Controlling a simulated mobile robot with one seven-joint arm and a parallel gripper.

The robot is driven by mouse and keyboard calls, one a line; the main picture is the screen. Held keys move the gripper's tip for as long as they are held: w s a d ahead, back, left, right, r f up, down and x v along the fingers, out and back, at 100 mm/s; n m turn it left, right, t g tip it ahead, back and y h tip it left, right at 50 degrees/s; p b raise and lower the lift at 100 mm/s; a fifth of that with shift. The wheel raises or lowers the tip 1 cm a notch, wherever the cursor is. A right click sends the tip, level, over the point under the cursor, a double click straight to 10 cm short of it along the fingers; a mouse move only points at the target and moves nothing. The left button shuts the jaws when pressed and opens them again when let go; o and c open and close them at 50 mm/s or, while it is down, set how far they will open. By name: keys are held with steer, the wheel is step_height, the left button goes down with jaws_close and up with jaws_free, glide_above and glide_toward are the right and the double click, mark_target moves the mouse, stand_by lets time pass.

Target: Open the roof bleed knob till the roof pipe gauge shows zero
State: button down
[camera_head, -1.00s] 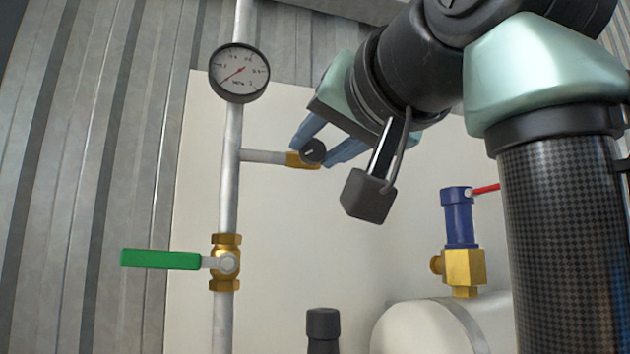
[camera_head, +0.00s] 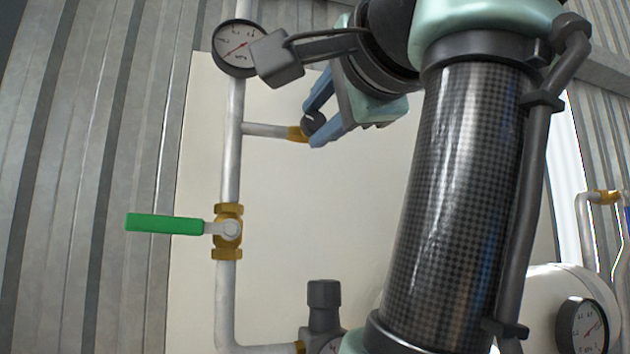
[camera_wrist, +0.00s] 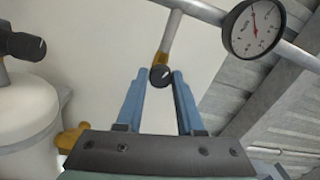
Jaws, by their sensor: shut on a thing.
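The roof bleed knob (camera_head: 313,123) is small, black and round. It sits at the brass end of a short side branch (camera_head: 265,130) off the upright roof pipe (camera_head: 231,170). My gripper (camera_head: 311,125) is shut on it, one blue finger on each side. The wrist view shows the knob (camera_wrist: 160,76) with a pale mark, between the fingertips (camera_wrist: 160,74). The roof pipe gauge (camera_head: 232,46) is partly covered by my wrist camera. The gauge also shows in the wrist view (camera_wrist: 252,28).
A brass valve with a green lever (camera_head: 165,223) sits lower on the pipe, lever pointing left. A dark-capped fitting (camera_head: 324,305) stands below. A white tank (camera_head: 545,300) and another gauge (camera_head: 582,327) are at lower right. My arm hides much of the middle right.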

steer(key=m, duration=0.6)
steer(key=shift+a+r+m, duration=0.15)
steer(key=shift+a+m, duration=0.05)
steer(key=shift+m, duration=0.1)
steer(key=m, duration=0.3)
steer(key=shift+s+r+m+h, duration=0.1)
steer(key=shift+m+h, duration=0.2)
steer(key=shift+m, duration=0.1)
steer(key=shift+m+p, duration=0.5)
steer(key=shift+m, duration=1.3)
steer(key=c, duration=0.9)
jaws_free()
steer(key=o, duration=0.4)
steer(key=shift+w, duration=0.25)
